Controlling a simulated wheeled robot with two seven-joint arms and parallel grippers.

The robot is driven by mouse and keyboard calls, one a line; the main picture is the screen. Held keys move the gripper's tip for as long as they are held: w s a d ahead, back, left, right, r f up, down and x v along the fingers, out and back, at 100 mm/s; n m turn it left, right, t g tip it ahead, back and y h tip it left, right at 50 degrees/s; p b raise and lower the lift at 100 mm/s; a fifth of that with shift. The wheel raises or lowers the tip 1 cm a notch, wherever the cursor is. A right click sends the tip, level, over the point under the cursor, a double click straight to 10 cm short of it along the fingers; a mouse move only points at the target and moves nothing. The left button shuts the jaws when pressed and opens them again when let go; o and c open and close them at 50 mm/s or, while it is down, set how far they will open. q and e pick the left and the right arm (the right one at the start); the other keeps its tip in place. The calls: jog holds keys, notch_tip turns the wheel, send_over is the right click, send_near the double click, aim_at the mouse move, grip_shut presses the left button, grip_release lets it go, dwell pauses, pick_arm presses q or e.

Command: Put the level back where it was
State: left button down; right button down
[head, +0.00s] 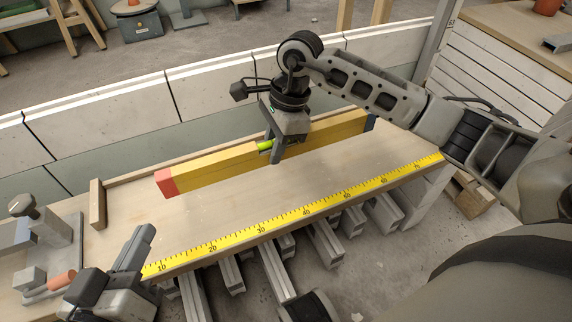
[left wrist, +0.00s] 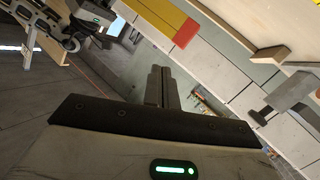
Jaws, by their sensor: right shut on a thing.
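The level (head: 215,169) is a long yellow bar with a red end cap at its left end and a bright green vial near its middle. It lies lengthwise along the back of the wooden bench; I cannot tell whether it touches the top. My right gripper (head: 277,152) points down and is shut on the level near the vial, hiding part of it. My left gripper (head: 138,248) is low at the bench's front left, apart from the level, with its fingers together and empty. In the left wrist view, its fingers (left wrist: 163,87) show below the level's red end (left wrist: 186,33).
The bench top (head: 235,208) is clear between the level and the yellow ruler strip (head: 305,213) along the front edge. A small wooden block (head: 97,203) stands at the left end. A grey clamp-like fixture (head: 48,250) with an orange piece is further left. A pale panel wall (head: 130,107) runs behind.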

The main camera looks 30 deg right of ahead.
aim_at(282, 173)
jog(key=d+f, duration=0.1)
jog(key=w+d+f+b, duration=0.1)
jog(key=f, duration=0.1)
jog(key=shift+d+f, duration=0.25)
jog(key=shift+w+d+f, duration=0.1)
jog(key=shift+d+f, duration=0.15)
jog(key=shift+f, duration=0.1)
jog(key=f+b, duration=0.1)
jog(key=f, duration=0.1)
jog(key=shift+d+f+b, duration=0.2)
jog(key=shift+f+b, duration=0.15)
jog(key=shift+b, duration=0.05)
jog(key=shift+f, duration=0.4)
jog(key=shift+w, duration=0.1)
pick_arm(q)
jog(key=r+t, duration=0.1)
jog(key=w+r+h, duration=0.1)
jog(key=shift+w+d+r+t, duration=0.1)
jog(key=shift+r+t, duration=0.25)
jog(key=shift+t, duration=0.05)
jog(key=shift+w, duration=0.1)
pick_arm(e)
jog(key=shift+f, duration=0.1)
jog(key=c, duration=1.3)
grip_release()
pick_arm(q)
jog(key=shift+r, duration=0.1)
pick_arm(e)
jog(key=shift+o, duration=0.2)
